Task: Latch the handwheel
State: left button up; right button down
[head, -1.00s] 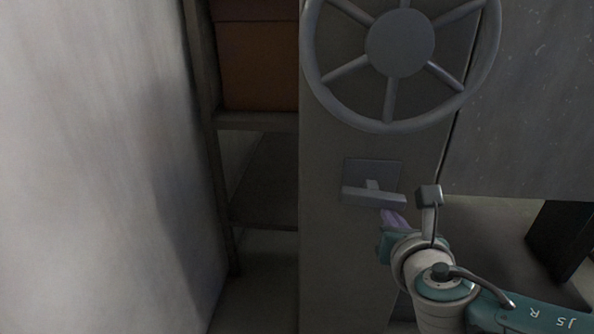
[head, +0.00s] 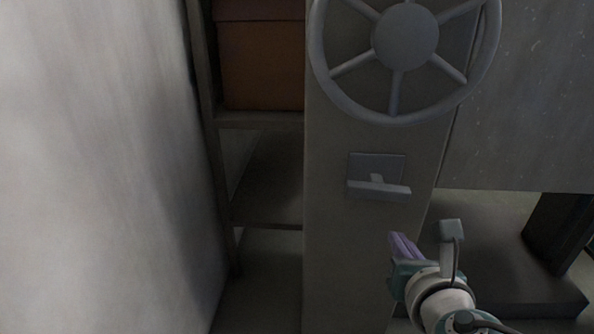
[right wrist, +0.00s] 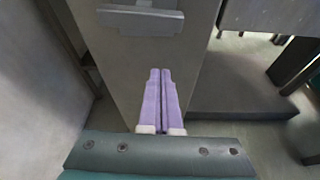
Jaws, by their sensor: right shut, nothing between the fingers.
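The grey handwheel (head: 405,37), with several spokes and a round hub, is on the upper front of a grey pillar, its top cut off by the picture edge. Below it a latch (head: 378,188), a square plate with a horizontal bar handle, is fixed to the pillar; it also shows at the top of the right wrist view (right wrist: 140,20). My right gripper (head: 393,236) is below the latch and a little right of it, apart from it. Its purple fingers (right wrist: 161,72) are shut together and empty, pointing toward the pillar. My left gripper is not in view.
A shelf rack (head: 262,122) with an orange-brown box (head: 262,66) stands left of the pillar. A pale wall (head: 95,170) fills the left side. A large grey panel (head: 530,100) is at the right, with open space and a low dark slab (head: 500,265) below.

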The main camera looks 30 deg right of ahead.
jog(key=p+v, duration=0.1)
jog(key=v, duration=0.3)
jog(key=shift+s+r, duration=0.1)
dwell(0.3)
